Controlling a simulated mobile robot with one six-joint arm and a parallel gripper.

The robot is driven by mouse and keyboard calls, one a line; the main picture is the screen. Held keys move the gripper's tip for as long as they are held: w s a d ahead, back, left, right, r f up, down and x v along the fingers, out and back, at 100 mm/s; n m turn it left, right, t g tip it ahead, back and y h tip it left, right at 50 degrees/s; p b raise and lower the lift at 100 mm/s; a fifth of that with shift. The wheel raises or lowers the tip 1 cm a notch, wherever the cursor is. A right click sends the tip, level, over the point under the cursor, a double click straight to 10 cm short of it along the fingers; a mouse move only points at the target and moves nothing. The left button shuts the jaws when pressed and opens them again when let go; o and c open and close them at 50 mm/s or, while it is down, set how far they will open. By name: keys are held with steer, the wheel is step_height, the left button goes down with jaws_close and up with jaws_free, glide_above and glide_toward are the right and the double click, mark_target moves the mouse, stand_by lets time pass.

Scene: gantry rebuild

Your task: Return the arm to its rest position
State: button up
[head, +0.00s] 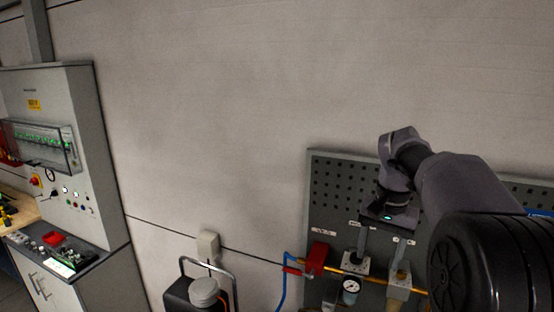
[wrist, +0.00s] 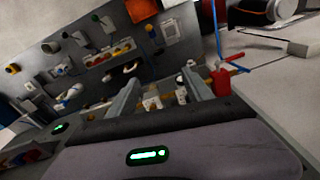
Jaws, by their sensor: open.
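My gripper (head: 383,250) hangs from my dark arm at the right of the head view, in front of a grey pegboard (head: 330,192). Its two grey fingers point down in the head view. In the wrist view, my gripper (wrist: 163,82) shows its two fingers spread apart with nothing between them. Fittings on the board appear beyond the fingertips; the picture does not settle the distance to them.
A red valve box (head: 317,258), copper pipe (head: 345,268) and pressure gauge (head: 350,290) sit low on the board. A control cabinet (head: 75,150) stands far left.

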steer(key=s+a+f+t+b, duration=0.1)
steer(key=s+a+f+b, duration=0.3)
steer(key=s+f+b, duration=0.4)
steer(key=s+a+f+n+t+y+b, duration=0.1)
steer(key=s+a+f+b, duration=0.3)
steer(key=s+f+b, duration=0.5)
steer(key=s+a+f+t+b, duration=0.3)
steer(key=s+f+b, duration=0.6)
steer(key=f+b, duration=0.7)
step_height(320, 180, down, 4)
steer(key=shift+a+r+n+y, duration=0.1)
steer(key=shift+a+n+y, duration=0.3)
steer(key=shift+a, duration=0.4)
